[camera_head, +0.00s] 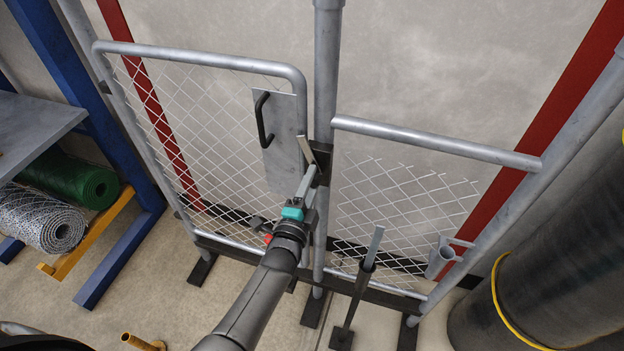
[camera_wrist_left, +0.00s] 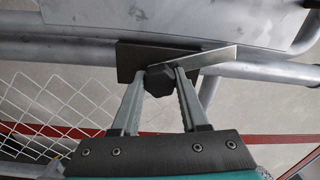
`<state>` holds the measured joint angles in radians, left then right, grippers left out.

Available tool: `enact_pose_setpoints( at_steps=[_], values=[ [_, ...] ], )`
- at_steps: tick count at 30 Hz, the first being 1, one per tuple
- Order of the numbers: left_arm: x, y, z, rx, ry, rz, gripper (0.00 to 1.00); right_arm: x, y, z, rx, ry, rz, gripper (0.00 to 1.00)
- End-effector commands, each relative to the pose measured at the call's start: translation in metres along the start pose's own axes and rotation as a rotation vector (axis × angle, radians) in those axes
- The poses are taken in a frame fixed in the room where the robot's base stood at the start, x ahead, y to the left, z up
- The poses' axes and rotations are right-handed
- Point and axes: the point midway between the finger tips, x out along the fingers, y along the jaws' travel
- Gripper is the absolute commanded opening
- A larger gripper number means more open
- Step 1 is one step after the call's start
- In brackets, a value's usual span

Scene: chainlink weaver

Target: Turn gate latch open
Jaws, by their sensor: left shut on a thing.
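The gate (camera_head: 200,130) is a grey tube frame with wire mesh, a plate (camera_head: 285,165) and a black pull handle (camera_head: 262,120). Its latch (camera_head: 307,149) is a flat metal bar by the post, tilted in the head view. In the left wrist view the latch bar (camera_wrist_left: 217,59) runs out to the right from a dark knob (camera_wrist_left: 159,78), in front of a dark bracket plate (camera_wrist_left: 128,62). My left gripper (camera_head: 309,182) reaches the latch from below. Its fingertips (camera_wrist_left: 162,84) are shut on the knob, one on each side. My right gripper is out of view.
A grey post (camera_head: 327,70) stands right of the gate. Beyond it is a mesh panel (camera_head: 410,205) under a rail (camera_head: 435,140). A dark stand (camera_head: 350,300) is on the floor. Rolled mesh lies on a rack at left; a large dark roll (camera_head: 550,270) stands at right.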

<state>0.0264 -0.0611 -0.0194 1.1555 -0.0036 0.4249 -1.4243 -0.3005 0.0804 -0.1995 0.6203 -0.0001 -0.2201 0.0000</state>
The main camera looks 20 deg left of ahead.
Motion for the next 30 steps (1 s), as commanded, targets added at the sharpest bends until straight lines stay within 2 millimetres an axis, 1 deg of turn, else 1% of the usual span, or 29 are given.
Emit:
enact_pose_setpoints(
  at_steps=[6, 12, 21, 30],
  values=[
    [0.0001, -0.0002, 0.0011, 0.172, 0.004, -0.004, 0.00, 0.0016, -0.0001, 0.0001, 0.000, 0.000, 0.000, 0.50],
    [0.0001, -0.0001, 0.0010, 0.286, 0.009, -0.004, 0.00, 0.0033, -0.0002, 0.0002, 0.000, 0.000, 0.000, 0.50],
    [0.0002, -0.0006, 0.0009, 0.367, 0.013, -0.005, 0.00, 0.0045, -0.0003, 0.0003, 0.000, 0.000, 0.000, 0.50],
    [0.0004, -0.0011, 0.0008, 0.381, 0.014, -0.006, 0.00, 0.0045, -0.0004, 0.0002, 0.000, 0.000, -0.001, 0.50]
  ],
)
